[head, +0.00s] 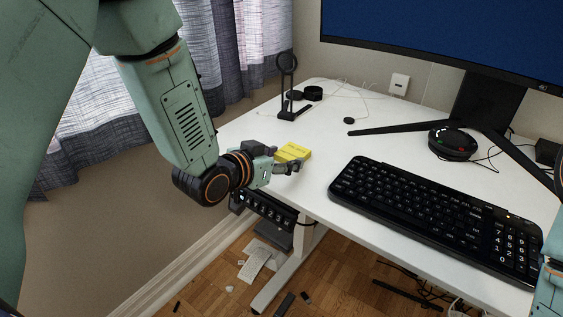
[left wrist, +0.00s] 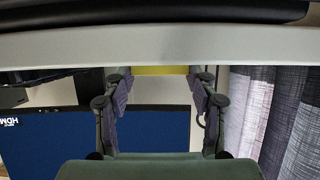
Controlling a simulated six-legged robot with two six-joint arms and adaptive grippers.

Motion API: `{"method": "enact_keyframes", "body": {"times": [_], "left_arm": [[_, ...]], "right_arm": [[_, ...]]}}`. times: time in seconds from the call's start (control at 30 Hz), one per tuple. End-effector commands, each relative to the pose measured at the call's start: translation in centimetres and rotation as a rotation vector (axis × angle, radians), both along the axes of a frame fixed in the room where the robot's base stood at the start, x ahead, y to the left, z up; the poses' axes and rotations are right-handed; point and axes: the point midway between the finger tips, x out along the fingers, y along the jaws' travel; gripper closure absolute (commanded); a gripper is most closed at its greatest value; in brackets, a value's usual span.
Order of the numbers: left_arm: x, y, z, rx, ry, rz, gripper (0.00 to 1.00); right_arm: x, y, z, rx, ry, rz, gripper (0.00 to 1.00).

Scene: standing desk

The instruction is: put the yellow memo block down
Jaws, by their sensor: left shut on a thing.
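The yellow memo block (head: 294,152) shows at the left part of the white desk (head: 325,135), near its front-left edge. My left gripper (head: 283,163) is shut on it, reaching in from the left. In the left wrist view the block is a yellow strip (left wrist: 160,70) between the two fingertips of the left gripper (left wrist: 160,78). Whether the block's underside touches the desk top or hangs just above it, I cannot tell. Part of my right arm shows at the lower right edge of the head view, but its gripper is not in view.
A black keyboard (head: 435,215) lies right of the block. A black stand (head: 288,90) and small dark round things (head: 312,93) stand behind it. The monitor (head: 450,40) and a round black device (head: 452,143) are at the back right. Bare desk lies between block and keyboard.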

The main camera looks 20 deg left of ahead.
Motion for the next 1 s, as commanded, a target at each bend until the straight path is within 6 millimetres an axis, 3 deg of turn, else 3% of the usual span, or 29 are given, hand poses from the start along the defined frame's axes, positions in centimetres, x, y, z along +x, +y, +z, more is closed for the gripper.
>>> {"method": "enact_keyframes", "body": {"times": [0.27,0.3,0.57,1.0], "left_arm": [[-0.07,-0.01,-0.28,0.000,0.004,0.000,0.73],[-0.07,-0.02,-0.33,0.000,0.004,0.000,0.42],[-0.06,-0.01,-0.25,0.000,0.004,0.000,0.20],[-0.72,0.29,0.43,-0.002,0.007,0.003,0.20]], "right_arm": [[0.01,0.00,-0.05,0.000,0.000,0.000,0.60],[0.01,0.00,-0.07,0.000,0.000,0.000,0.60],[0.01,0.00,-0.02,0.000,0.000,0.000,0.60],[0.01,0.00,0.47,0.000,0.000,0.000,0.60]]}}
